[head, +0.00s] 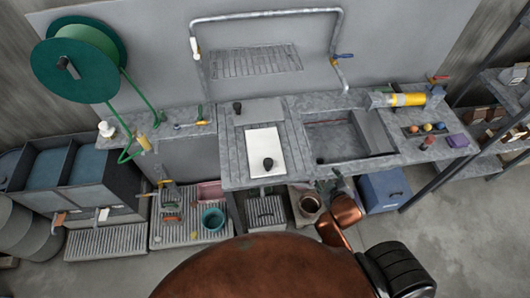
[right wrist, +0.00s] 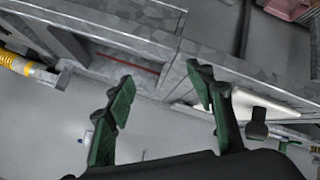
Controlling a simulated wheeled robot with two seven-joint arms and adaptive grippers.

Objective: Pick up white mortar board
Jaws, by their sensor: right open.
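The white mortar board (head: 265,143) is a flat white rectangle lying on the grey workbench, left of the sink. A black knob-shaped handle (head: 268,164) stands on its near half. In the right wrist view the white board (right wrist: 262,104) shows as a thin pale slab at the right, with the dark knob (right wrist: 257,126) beside it. My right gripper (right wrist: 163,80) has its two green-padded fingers spread apart with nothing between them. The board lies past the right-hand finger, partly hidden by it. My left gripper is in neither view.
The workbench (head: 225,150) has a sink (head: 340,135) right of the board and a pipe frame (head: 265,14) behind. A yellow cylinder (head: 407,99) and small coloured balls lie at the right. A green hose reel (head: 75,68) stands at the left. A blue box (head: 385,190) sits below.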

